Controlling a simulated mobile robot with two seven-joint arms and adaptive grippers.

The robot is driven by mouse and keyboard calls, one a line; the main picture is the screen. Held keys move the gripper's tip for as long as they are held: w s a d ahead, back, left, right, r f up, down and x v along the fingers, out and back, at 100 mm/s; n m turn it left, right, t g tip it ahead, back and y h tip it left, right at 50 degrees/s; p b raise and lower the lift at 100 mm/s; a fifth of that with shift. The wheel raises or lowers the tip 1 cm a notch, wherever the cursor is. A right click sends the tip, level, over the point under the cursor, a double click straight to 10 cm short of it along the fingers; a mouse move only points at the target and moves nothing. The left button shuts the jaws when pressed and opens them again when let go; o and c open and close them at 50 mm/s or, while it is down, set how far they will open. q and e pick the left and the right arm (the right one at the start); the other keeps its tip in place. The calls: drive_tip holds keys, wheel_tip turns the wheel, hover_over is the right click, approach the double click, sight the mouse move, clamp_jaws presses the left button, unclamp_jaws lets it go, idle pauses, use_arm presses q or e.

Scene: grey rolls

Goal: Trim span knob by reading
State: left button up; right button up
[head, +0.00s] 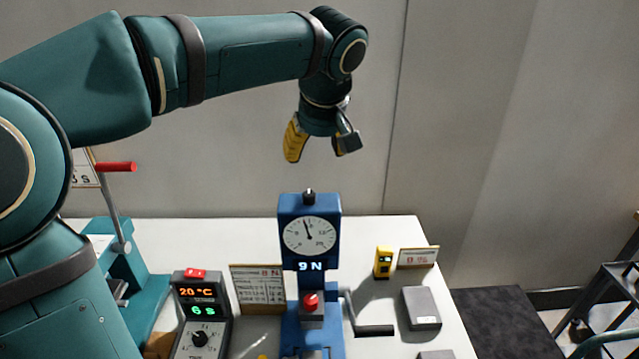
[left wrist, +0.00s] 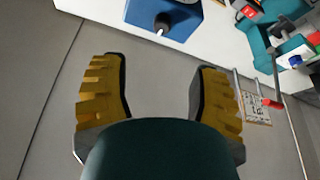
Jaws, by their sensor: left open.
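A blue force gauge stand (head: 289,207) stands on the white table, with a round white dial (head: 309,236) whose needle points up, slightly left. Its display (head: 310,266) below the dial reads 9 N. A small black knob (head: 309,196) sits on top of the gauge; it also shows in the left wrist view (left wrist: 162,24), near the top edge. My left gripper (head: 320,153) hangs above the gauge, open and empty, apart from the knob. Its yellow fingers (left wrist: 160,65) are spread wide in the left wrist view. My right gripper is not in view.
A controller (head: 200,318) showing 20 °C stands left of the gauge, beside a printed card (head: 258,287). A crank handle (head: 372,329), yellow meter (head: 383,262), small sign (head: 417,257) and grey box (head: 421,307) are right. A teal press (head: 122,266) with red-handled lever stands left.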

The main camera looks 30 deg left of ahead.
sight(309, 193)
use_arm(q)
drive_tip(key=b+x, duration=0.1)
drive_tip(key=x, duration=1.2)
drive_tip(key=shift+s+f, duration=0.1)
drive_tip(key=shift+f, duration=0.25)
clamp_jaws()
